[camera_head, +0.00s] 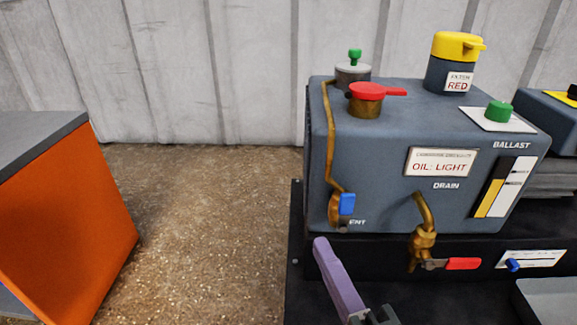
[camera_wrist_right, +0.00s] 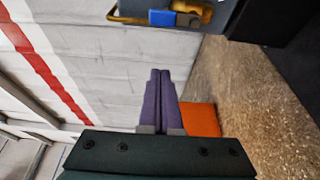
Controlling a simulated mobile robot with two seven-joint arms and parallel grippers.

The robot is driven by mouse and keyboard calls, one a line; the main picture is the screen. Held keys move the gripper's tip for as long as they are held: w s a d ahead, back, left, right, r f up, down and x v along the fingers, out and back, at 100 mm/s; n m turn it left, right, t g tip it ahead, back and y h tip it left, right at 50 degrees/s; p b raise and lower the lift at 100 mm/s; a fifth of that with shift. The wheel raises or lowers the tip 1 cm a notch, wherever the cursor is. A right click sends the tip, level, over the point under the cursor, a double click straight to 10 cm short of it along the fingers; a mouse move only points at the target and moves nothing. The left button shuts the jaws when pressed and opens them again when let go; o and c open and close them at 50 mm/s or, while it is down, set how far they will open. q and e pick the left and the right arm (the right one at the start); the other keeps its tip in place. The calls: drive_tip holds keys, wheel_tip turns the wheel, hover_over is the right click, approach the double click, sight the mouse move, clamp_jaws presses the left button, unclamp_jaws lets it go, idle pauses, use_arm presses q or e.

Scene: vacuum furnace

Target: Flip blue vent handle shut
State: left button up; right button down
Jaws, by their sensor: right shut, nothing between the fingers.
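The blue handle (camera_head: 347,204) is on a brass valve (camera_head: 335,212) at the lower left of the grey pump unit's front face. In the head view the handle stands upright beside the brass body. It also shows at the top of the right wrist view (camera_wrist_right: 161,18), in front of the brass. My right gripper (camera_head: 321,243) has purple fingers and is just below the valve in the head view, apart from it. In the right wrist view its fingers (camera_wrist_right: 160,74) are together and empty, with a gap to the handle. My left gripper is in neither view.
A brass drain valve with a red lever (camera_head: 462,264) sticks out to the right of the gripper. A brass pipe (camera_head: 329,130) rises from the blue-handled valve. An orange cabinet (camera_head: 70,220) stands at left, with open floor (camera_head: 215,230) between.

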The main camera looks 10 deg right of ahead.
sight(345, 213)
drive_tip(key=w+b, duration=0.4)
drive_tip(key=w, duration=0.4)
drive_tip(key=d, duration=0.1)
drive_tip(key=s+d, duration=0.1)
drive_tip(key=d, duration=0.1)
drive_tip(key=shift+s+d+b, duration=0.2)
drive_tip(key=shift+s+b, duration=0.1)
drive_tip(key=shift+s, duration=0.1)
